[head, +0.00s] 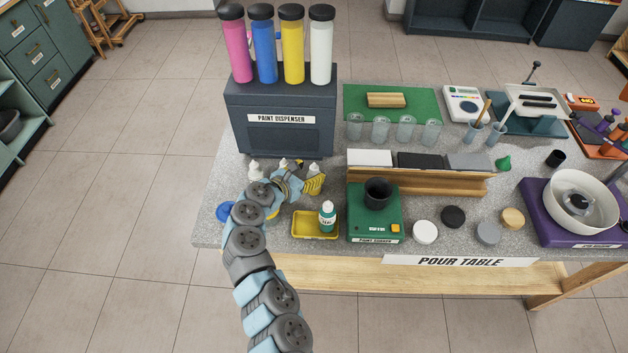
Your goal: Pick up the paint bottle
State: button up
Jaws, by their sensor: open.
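A small teal paint bottle (327,217) with a white label stands upright in a shallow yellow tray (304,230) at the front of the table. Several more small bottles with pale tips stand in a row in front of the paint dispenser, including a white one (255,172). My arm comes up from the bottom of the head view and bends right over the table's left part. My gripper (304,184) is open at its end, behind and left of the teal bottle and apart from it. A yellow shape beside its fingers is unclear, and my arm hides part of the row.
The paint dispenser (280,119) with tall coloured bottles stands behind my gripper. Right of the tray is a green paint warmer (374,222) with a black cup (378,193). A wooden rack (420,181) lies behind it. A blue round thing (225,212) is left of my arm.

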jog(key=shift+x, duration=1.4)
jog(key=shift+f, duration=0.1)
jog(key=shift+c, duration=0.3)
grip_shut()
